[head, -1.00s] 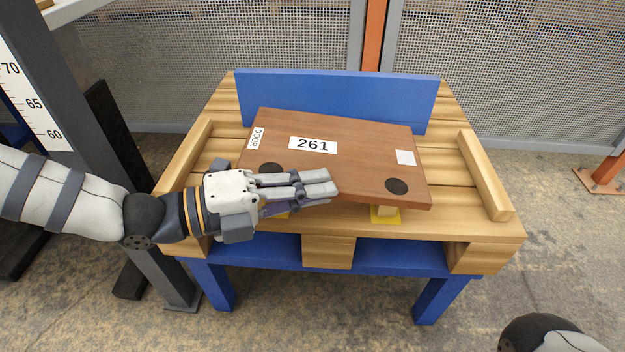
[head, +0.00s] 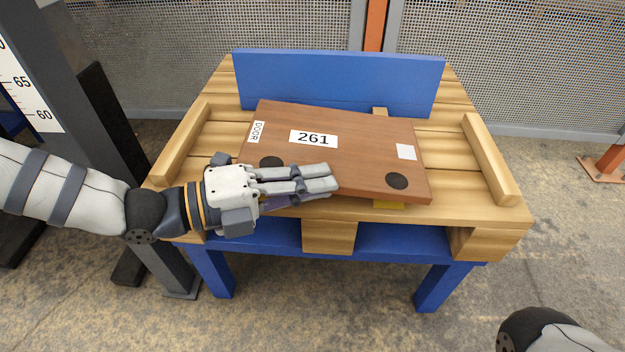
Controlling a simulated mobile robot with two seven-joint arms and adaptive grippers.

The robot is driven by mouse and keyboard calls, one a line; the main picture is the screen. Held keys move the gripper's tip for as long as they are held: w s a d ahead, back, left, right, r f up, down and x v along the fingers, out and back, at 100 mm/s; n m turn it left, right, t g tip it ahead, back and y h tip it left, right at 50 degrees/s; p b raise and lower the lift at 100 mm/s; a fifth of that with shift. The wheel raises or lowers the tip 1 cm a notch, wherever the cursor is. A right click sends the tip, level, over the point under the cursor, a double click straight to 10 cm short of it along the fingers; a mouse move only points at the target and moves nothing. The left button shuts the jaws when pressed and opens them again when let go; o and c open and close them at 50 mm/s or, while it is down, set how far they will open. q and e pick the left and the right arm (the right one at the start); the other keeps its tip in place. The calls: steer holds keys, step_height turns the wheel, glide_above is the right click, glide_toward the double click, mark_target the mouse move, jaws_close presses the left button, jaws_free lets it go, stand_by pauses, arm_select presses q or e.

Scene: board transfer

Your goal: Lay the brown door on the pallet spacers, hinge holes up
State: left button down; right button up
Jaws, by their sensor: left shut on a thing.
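The brown door (head: 350,160) lies roughly flat over the pallet (head: 470,215), turned slightly, with its right end nearer me. Its two dark round hinge holes (head: 397,181) face up. My left gripper (head: 325,180) is shut on the door's front edge, left of the middle, with fingers above and below it. A front spacer with a yellow base (head: 389,205) shows just under the door's front right edge. A wooden spacer end (head: 380,111) shows behind the door. The other spacers are hidden, and I cannot tell whether the door touches them. My right gripper is out of view.
A blue upright panel (head: 340,82) stands along the pallet's back, close behind the door. Wooden side rails (head: 490,160) bound the pallet left and right. A grey post with a height scale (head: 30,90) stands at left. Mesh fencing is behind.

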arm_select(q)
steer(key=shift+f, duration=0.2)
stand_by(0.4)
steer(key=shift+f+h+b, duration=0.4)
steer(key=shift+f+b, duration=0.05)
steer(key=shift+b, duration=0.3)
steer(key=c, duration=1.5)
jaws_free()
steer(key=shift+c, duration=0.2)
steer(key=shift+o, duration=0.3)
steer(key=p+v, duration=0.1)
steer(key=v, duration=0.2)
